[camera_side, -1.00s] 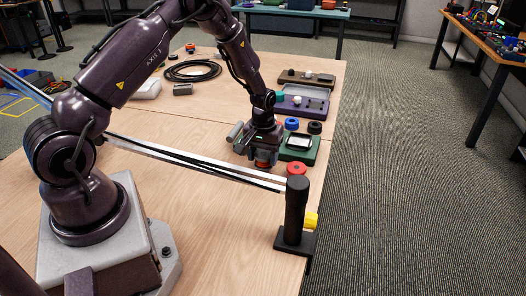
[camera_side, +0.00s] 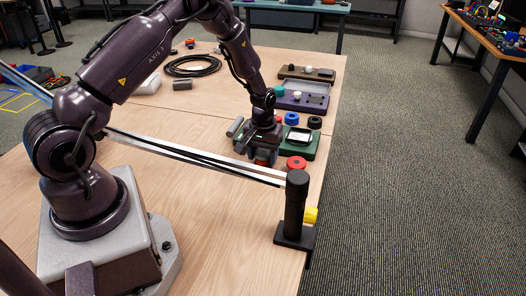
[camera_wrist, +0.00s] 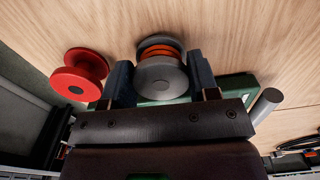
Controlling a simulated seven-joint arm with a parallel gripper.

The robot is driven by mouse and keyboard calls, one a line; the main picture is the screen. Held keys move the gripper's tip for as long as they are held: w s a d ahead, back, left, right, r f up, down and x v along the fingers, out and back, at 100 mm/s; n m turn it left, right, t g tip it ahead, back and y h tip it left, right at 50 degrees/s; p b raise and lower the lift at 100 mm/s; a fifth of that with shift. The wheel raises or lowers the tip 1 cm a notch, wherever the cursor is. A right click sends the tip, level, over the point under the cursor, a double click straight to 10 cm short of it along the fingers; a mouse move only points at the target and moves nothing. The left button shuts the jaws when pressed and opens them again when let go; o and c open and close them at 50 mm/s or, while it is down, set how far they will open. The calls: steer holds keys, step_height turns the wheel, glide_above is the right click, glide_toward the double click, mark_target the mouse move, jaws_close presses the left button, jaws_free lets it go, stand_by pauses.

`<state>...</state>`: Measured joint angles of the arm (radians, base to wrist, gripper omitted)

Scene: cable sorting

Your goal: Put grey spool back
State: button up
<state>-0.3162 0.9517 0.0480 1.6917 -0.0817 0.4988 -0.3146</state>
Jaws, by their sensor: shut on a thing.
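In the wrist view, the grey spool (camera_wrist: 161,76) with orange-red winding sits between the two fingers of my gripper (camera_wrist: 160,68), which is shut on it. In the side view, my gripper (camera_side: 262,158) is low over the wooden table, just left of the green tray (camera_side: 306,155). Only a bit of orange-red shows beneath the fingers there. Whether the spool touches the table is hard to tell. The green tray has a white rectangular recess or insert and also shows behind the spool in the wrist view (camera_wrist: 238,86).
A red spool (camera_side: 296,163) stands right of my gripper, close to the black post (camera_side: 295,210) and the rail. Blue (camera_side: 291,118) and black (camera_side: 314,122) spools are near the green tray. Purple (camera_side: 312,107) and brown (camera_side: 295,73) trays lie behind. A grey cylinder (camera_side: 235,127) is beside my gripper.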

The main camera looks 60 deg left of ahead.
steer(key=shift+f, duration=0.15)
steer(key=o, duration=1.4)
steer(key=shift+c, duration=0.2)
steer(key=shift+r, duration=3.55)
steer(key=s+d+r+m+t, duration=0.2)
steer(key=s+d+r+m, duration=0.2)
steer(key=s+d+r, duration=0.3)
steer(key=s+d+r+m+t, duration=0.3)
steer(key=s+d+r, duration=0.4)
steer(key=s+r, duration=0.6)
step_height(320, 180, up, 6)
steer(key=shift+s+d+r+m+t, duration=0.1)
steer(key=shift+s+d+m+t, duration=0.2)
steer(key=shift+m, duration=0.4)
